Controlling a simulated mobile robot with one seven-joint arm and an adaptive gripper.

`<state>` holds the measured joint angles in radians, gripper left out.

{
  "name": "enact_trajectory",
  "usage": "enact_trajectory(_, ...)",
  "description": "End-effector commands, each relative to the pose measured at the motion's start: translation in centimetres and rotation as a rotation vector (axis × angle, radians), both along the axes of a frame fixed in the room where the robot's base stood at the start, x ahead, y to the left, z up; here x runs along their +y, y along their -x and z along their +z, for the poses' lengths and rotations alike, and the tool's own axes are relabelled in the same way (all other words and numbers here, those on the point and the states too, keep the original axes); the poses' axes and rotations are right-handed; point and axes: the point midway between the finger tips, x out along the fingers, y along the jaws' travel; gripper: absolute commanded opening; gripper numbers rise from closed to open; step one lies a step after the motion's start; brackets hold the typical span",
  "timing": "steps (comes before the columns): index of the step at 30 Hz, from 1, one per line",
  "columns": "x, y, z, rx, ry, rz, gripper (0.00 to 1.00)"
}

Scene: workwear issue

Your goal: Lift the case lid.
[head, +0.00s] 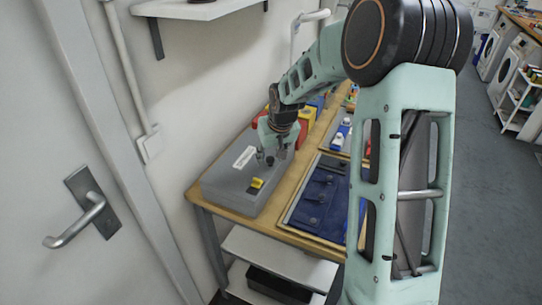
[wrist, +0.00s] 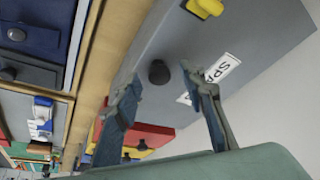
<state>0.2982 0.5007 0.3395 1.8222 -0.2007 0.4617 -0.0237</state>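The grey case (head: 225,186) lies shut on the wooden table, with a white label (head: 244,157) and a yellow piece (head: 257,183) on it. My gripper (head: 270,157) is over the lid. In the wrist view, the case (wrist: 240,75) fills the upper middle, with a dark round knob (wrist: 158,73) on its lid. My gripper (wrist: 163,98) is open there, its two fingers apart on either side of the knob's line and nothing between them. I cannot tell the exact gap to the knob. The label (wrist: 220,70) is partly hidden by a finger.
A tray with dark blue folded garments (head: 320,200) lies right of the case. Red and yellow items (head: 305,118) stand behind it. A wall runs along the left, with a shelf (head: 195,8) above. My arm hides part of the table's right side.

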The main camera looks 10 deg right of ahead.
Motion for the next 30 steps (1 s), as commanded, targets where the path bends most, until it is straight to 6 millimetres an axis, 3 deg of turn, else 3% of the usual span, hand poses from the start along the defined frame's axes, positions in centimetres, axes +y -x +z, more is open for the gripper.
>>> enact_trajectory(9, -0.03, -0.1, -0.24, 0.0, 0.001, 0.0, 0.38)
enact_trajectory(19, -0.04, -0.09, -0.23, 0.0, 0.001, 0.0, 0.01)
enact_trajectory(30, 0.01, -0.11, -0.09, 0.0, 0.001, 0.0, 0.0)
